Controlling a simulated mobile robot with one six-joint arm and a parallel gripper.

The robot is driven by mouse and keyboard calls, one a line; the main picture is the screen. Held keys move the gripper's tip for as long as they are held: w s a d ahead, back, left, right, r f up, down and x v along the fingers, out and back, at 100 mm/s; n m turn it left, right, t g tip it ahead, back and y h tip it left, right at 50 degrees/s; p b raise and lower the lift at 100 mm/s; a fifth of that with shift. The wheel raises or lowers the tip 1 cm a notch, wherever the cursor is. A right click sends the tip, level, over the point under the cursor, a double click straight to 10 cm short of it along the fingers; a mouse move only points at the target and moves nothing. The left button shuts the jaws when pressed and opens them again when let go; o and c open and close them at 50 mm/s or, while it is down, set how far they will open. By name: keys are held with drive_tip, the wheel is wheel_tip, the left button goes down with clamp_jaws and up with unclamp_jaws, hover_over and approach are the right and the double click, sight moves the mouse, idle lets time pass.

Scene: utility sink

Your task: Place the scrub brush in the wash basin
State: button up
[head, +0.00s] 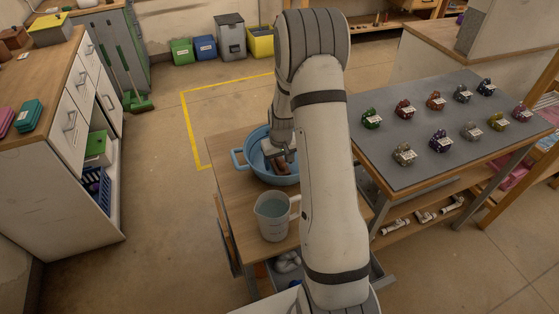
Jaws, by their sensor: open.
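The wash basin (239,160) is a round blue tub with a handle on its left, standing on a small wooden table. My gripper (281,157) points down into the basin, and my own arm hides the basin's right side. A reddish-brown thing that looks like the scrub brush (281,169) shows inside the basin, just below my gripper. My gripper is open. The fingertips are small and partly hidden, so I cannot tell whether they touch the brush.
A clear measuring jug (271,218) of liquid stands on the wooden table (232,212), in front of the basin. A grey-topped table (388,168) with several small coloured labelled items is on the right. Drawer cabinets (75,120) stand left. The floor between is clear.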

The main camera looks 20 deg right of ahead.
sight(281, 160)
drive_tip(key=shift+r, duration=0.1)
wheel_tip(281, 160, up, 12)
drive_tip(key=s+f, duration=0.1)
drive_tip(key=s+a+r, duration=0.7)
drive_tip(key=s+r, duration=0.5)
drive_tip(key=s+a+r, duration=0.1)
drive_tip(key=s, duration=0.6)
drive_tip(key=s+a+r+t, duration=0.1)
drive_tip(key=s+a, duration=0.1)
drive_tip(key=s, duration=0.5)
drive_tip(key=shift+a+r+t+b, duration=0.15)
drive_tip(key=shift+r+t+b, duration=0.15)
drive_tip(key=shift+b, duration=0.1)
drive_tip(key=shift+c, duration=0.4)
